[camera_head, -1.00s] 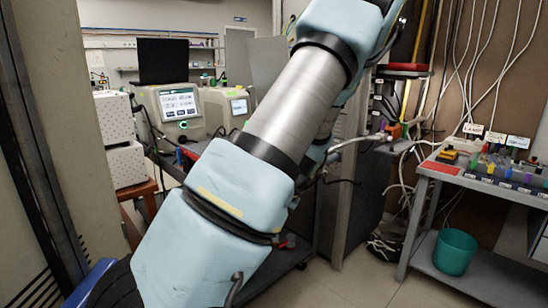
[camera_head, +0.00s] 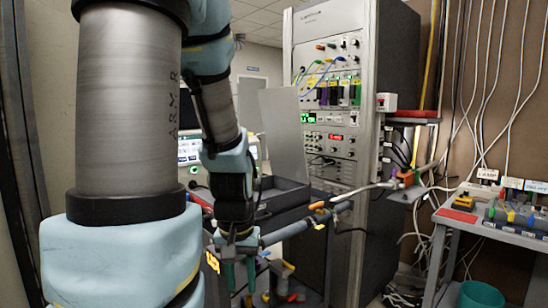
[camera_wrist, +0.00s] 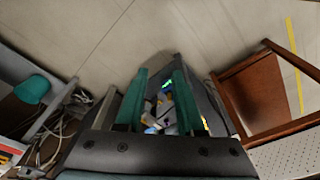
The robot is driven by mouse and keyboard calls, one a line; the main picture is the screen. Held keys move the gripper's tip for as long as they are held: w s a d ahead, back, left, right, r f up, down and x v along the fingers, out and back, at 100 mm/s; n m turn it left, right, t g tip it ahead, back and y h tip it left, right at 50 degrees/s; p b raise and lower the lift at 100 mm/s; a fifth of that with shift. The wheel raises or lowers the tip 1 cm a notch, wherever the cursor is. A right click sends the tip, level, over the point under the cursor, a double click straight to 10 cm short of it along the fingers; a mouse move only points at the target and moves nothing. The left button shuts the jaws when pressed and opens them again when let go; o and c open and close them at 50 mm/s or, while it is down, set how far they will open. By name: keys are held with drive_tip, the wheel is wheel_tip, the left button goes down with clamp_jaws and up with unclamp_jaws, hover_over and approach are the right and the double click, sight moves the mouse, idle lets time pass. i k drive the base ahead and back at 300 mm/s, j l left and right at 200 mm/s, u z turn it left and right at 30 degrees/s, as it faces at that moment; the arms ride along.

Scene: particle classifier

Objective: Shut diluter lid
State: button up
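The diluter looks to be the dark grey open box (camera_head: 275,198) on the cart, right of my forearm in the head view. Its lid seems to be the flat grey panel (camera_head: 283,130) standing upright at the back of the box. My gripper (camera_head: 240,282) hangs low in front of the box, teal fingers pointing down, apart from the lid. In the wrist view my gripper (camera_wrist: 160,75) has its two teal fingers apart with nothing held between them. The lid cannot be made out in the wrist view. My arm hides the box's left side.
A tall instrument rack (camera_head: 330,90) stands right behind the box. A horizontal pipe with fittings (camera_head: 318,212) runs right from near my gripper. A grey bench (camera_head: 470,222) stands at the right, with a teal bin (camera_head: 482,294) below. A brown wooden table (camera_wrist: 262,92) shows in the wrist view.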

sight(280, 106)
drive_tip(key=l+u, duration=0.15)
drive_tip(key=u, duration=0.3)
drive_tip(key=l+u, duration=0.15)
drive_tip(key=u, duration=0.25)
drive_tip(key=i+l+u, duration=0.1)
drive_tip(key=u, duration=0.35)
drive_tip(key=l+u, duration=0.15)
drive_tip(key=l, duration=0.25)
drive_tip(key=k+l+u, duration=0.2)
drive_tip(key=l, duration=0.25)
drive_tip(key=l+u, duration=0.15)
drive_tip(key=l, duration=0.25)
drive_tip(key=k+l+u, duration=0.2)
drive_tip(key=l, duration=0.15)
drive_tip(key=k+l+u, duration=0.15)
drive_tip(key=l, duration=0.25)
drive_tip(key=k+l+u, duration=0.2)
drive_tip(key=l, duration=0.15)
